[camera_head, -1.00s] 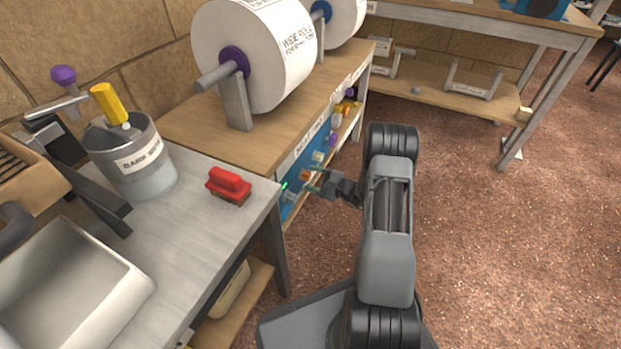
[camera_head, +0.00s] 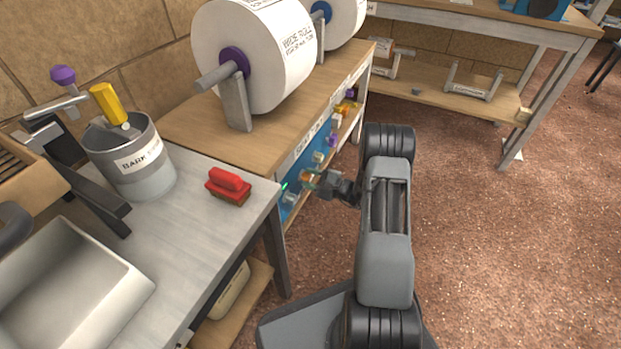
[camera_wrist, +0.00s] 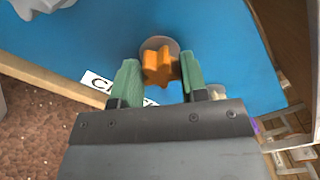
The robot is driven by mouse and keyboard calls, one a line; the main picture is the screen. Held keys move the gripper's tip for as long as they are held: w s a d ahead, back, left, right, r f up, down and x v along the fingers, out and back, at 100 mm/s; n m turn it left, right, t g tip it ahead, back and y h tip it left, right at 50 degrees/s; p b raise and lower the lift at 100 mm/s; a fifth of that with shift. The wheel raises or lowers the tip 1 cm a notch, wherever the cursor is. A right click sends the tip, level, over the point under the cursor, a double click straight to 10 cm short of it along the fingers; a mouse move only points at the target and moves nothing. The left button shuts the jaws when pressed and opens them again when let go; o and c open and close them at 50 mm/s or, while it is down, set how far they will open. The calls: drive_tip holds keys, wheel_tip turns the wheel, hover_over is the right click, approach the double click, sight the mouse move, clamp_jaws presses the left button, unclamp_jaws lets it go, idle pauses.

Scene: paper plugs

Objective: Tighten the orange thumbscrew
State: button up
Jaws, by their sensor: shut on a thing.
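The orange thumbscrew (camera_wrist: 157,68) sits on a round grey base on the blue panel (camera_wrist: 95,45) in the wrist view. My gripper (camera_wrist: 158,82) has its two green fingers on either side of the thumbscrew, shut on it. In the head view my gripper (camera_head: 314,182) reaches left to the blue panel under the wooden bench, and the thumbscrew is a small orange patch, partly hidden by the fingers.
Other coloured knobs line the panel, such as a purple one (camera_head: 332,139). A grey-topped table with a red brush (camera_head: 228,184) stands close by on the left. Large white paper rolls (camera_head: 255,50) sit on the bench above. The floor to the right is open.

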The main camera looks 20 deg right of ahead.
drive_tip(key=m+p, duration=0.2)
drive_tip(key=m, duration=0.2)
drive_tip(key=shift+r+m+p, duration=0.15)
drive_tip(key=shift+m+p, duration=0.2)
drive_tip(key=shift+m, duration=0.05)
drive_tip(key=m+p, duration=0.2)
drive_tip(key=m, duration=0.4)
drive_tip(key=m+p, duration=0.2)
drive_tip(key=m, duration=0.4)
drive_tip(key=m+p, duration=0.1)
drive_tip(key=m, duration=0.5)
drive_tip(key=shift+p, duration=0.35)
drive_tip(key=o, duration=0.9)
drive_tip(key=shift+s+d, duration=0.1)
drive_tip(key=shift+d, duration=0.05)
